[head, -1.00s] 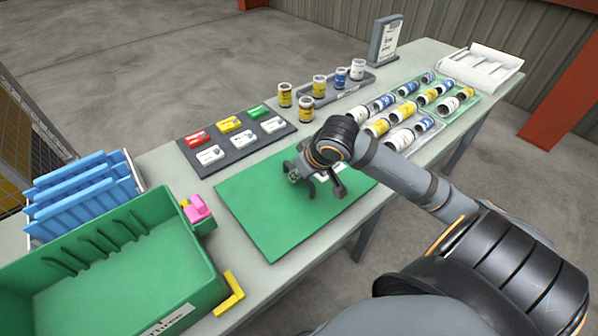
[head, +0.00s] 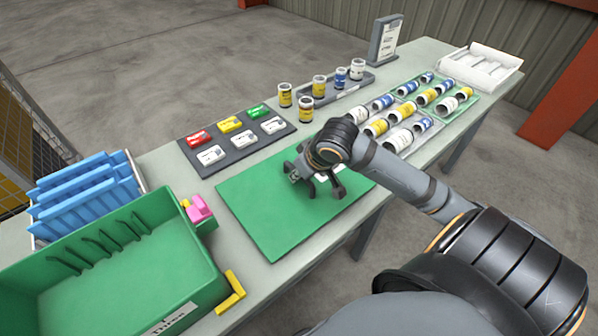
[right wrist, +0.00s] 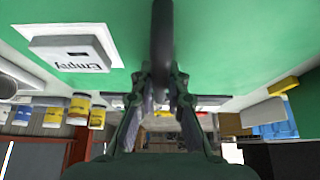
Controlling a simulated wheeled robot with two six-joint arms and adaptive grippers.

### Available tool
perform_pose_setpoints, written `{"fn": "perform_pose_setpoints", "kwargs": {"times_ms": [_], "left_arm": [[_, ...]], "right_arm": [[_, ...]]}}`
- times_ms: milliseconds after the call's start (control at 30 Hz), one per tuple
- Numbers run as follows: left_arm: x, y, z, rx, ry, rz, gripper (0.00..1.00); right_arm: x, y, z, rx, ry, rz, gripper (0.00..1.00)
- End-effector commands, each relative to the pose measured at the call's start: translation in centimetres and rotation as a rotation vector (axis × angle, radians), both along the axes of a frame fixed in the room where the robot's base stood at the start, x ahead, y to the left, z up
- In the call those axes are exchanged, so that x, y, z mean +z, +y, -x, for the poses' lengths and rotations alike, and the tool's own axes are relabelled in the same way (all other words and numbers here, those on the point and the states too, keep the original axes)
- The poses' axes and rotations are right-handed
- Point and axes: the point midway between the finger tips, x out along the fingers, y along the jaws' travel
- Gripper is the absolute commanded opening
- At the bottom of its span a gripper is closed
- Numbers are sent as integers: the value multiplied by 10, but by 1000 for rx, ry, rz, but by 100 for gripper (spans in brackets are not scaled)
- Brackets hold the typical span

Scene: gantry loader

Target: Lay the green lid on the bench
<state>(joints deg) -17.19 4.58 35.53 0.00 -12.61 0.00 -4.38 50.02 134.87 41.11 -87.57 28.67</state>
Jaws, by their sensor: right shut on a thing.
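The green lid (head: 258,212) is a flat panel lying level over the middle of the bench (head: 178,213). I cannot tell whether it touches the bench top. My right gripper (head: 325,190) is over the lid's right part, pointing down. In the right wrist view, my right gripper (right wrist: 163,78) is shut on the lid's dark handle (right wrist: 162,35), with the lid's green surface (right wrist: 220,40) around it. A white block marked "Empty" (right wrist: 75,52) sits on the lid, partly hidden by my arm in the head view. My left gripper is out of view.
An open green crate (head: 205,262) stands left of the lid, with blue racks (head: 90,190) behind it. A dark tray (head: 205,168) of coloured blocks lies just behind the lid. Several jars (head: 306,110) and clear trays (head: 440,120) stand to the right.

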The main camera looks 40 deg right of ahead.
Motion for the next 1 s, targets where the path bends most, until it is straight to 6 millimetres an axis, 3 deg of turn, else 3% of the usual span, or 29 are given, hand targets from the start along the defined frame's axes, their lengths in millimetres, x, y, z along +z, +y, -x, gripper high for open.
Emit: {"fn": "perform_pose_setpoints", "kwargs": {"times_ms": [967, 1000], "left_arm": [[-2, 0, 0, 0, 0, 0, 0], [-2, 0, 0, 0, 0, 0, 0]], "right_arm": [[-10, 0, 0, 0, -1, 0, 0], [-10, 0, 0, 0, -1, 0, 19]]}}
